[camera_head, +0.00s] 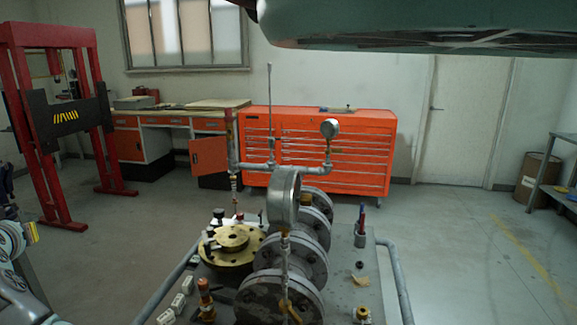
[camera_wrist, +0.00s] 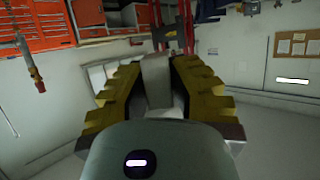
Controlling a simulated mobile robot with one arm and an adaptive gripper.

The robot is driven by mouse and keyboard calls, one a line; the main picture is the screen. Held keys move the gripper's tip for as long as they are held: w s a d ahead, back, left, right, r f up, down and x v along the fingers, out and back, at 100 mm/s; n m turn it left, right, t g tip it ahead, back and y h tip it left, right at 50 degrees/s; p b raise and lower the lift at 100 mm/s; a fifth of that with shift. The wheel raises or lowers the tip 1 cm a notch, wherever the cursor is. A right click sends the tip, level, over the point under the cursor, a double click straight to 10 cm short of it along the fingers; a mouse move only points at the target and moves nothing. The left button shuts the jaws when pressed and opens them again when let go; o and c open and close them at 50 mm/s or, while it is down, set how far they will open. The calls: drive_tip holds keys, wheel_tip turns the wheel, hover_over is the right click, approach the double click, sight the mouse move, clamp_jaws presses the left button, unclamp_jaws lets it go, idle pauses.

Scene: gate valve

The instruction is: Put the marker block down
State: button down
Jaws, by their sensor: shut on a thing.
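My gripper (camera_wrist: 158,72) shows in the wrist view with its two ridged yellow fingers on either side of a plain grey block. This block, which I take for the marker block (camera_wrist: 157,82), is held between the fingers; its lower end is hidden behind the gripper body. In the head view, part of my arm is at the lower left edge, with a yellow finger pad (camera_head: 32,232) showing. The block cannot be made out there.
A valve assembly with grey flanges (camera_head: 278,297), a pressure gauge (camera_head: 284,198) and a brass flange (camera_head: 232,243) stands on a railed platform (camera_head: 345,285). Several small white pieces (camera_head: 176,304) lie at its left. A red press frame (camera_head: 58,115) stands left.

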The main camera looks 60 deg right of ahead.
drive_tip(key=s+a+r+n+y+p, duration=0.25)
drive_tip(key=a+r+n+y, duration=0.2)
drive_tip(key=a, duration=0.55)
drive_tip(key=s+r+p, duration=0.2)
drive_tip(key=r+p, duration=1.1)
drive_tip(key=p, duration=0.5)
drive_tip(key=s+r+p, duration=0.3)
drive_tip(key=r+p, duration=1.1)
drive_tip(key=p, duration=0.5)
drive_tip(key=shift+s+d+m+t, duration=0.2)
drive_tip(key=shift+s+m+t, duration=0.05)
drive_tip(key=shift+m+t, duration=0.1)
